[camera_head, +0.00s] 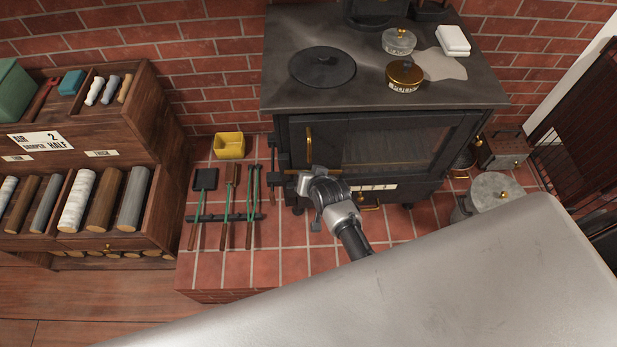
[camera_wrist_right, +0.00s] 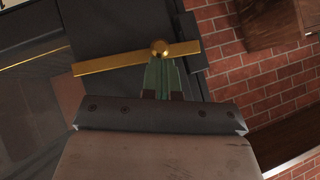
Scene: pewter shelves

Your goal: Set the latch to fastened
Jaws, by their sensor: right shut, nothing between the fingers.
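A dark stove (camera_head: 385,60) stands on the tiled hearth, its glazed door shut at the front. In the wrist view a brass latch bar (camera_wrist_right: 110,64) with a round pivot knob lies nearly level in that picture across the dark door edge, its right end over a dark block. My right gripper (camera_head: 302,183) is at the left of the stove front. In the wrist view its green fingers (camera_wrist_right: 160,65) are shut and empty, tips at the bar near the knob; I cannot tell if they touch it. A brass upright (camera_head: 309,145) shows above the gripper. My left gripper is out of view.
Fire tools (camera_head: 228,205) and a yellow bin (camera_head: 229,145) are on the hearth left of the gripper. A wooden shelf (camera_head: 110,205) with logs stands further left.

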